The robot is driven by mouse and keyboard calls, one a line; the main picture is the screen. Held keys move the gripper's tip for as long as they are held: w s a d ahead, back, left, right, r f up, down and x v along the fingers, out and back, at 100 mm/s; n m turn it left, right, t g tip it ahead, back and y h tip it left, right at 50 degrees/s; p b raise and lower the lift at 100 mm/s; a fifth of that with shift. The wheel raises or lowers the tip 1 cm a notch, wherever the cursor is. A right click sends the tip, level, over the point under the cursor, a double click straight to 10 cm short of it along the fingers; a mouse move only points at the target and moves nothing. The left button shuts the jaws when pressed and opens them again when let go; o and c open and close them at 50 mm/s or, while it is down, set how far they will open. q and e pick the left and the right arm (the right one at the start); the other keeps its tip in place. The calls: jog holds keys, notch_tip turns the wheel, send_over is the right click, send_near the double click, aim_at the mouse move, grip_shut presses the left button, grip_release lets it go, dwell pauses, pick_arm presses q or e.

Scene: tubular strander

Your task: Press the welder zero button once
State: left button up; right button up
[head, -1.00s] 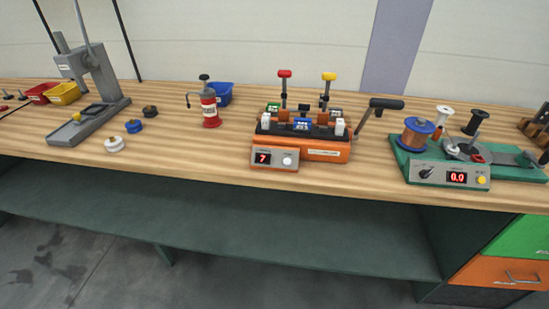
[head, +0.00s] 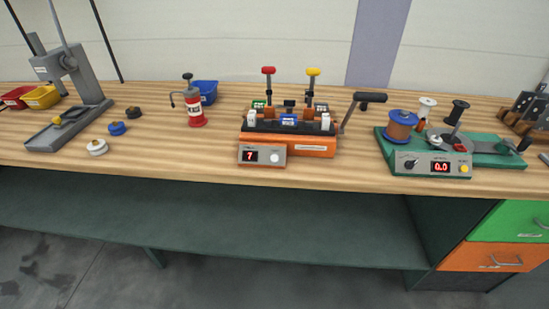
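The orange bench machine, which looks like the welder (head: 312,151), stands in the middle of the workbench. It has a red-knobbed lever (head: 268,72), a yellow-knobbed lever (head: 313,73) and a black-handled crank (head: 370,97) at its right. On its grey front panel, a small display (head: 250,156) reads 7 in red. A round white button (head: 274,158) sits just right of the display. Its lettering is too small to read. Neither of my grippers is in view, and nothing touches the button.
A green winding machine (head: 391,160) with a display reading 0.0 and a yellow button (head: 463,169) stands to the right. A red bottle (head: 194,108) and a blue bin (head: 205,92) stand to the left. A grey press (head: 82,85) is farther left. The bench front (head: 215,172) before the orange machine is clear.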

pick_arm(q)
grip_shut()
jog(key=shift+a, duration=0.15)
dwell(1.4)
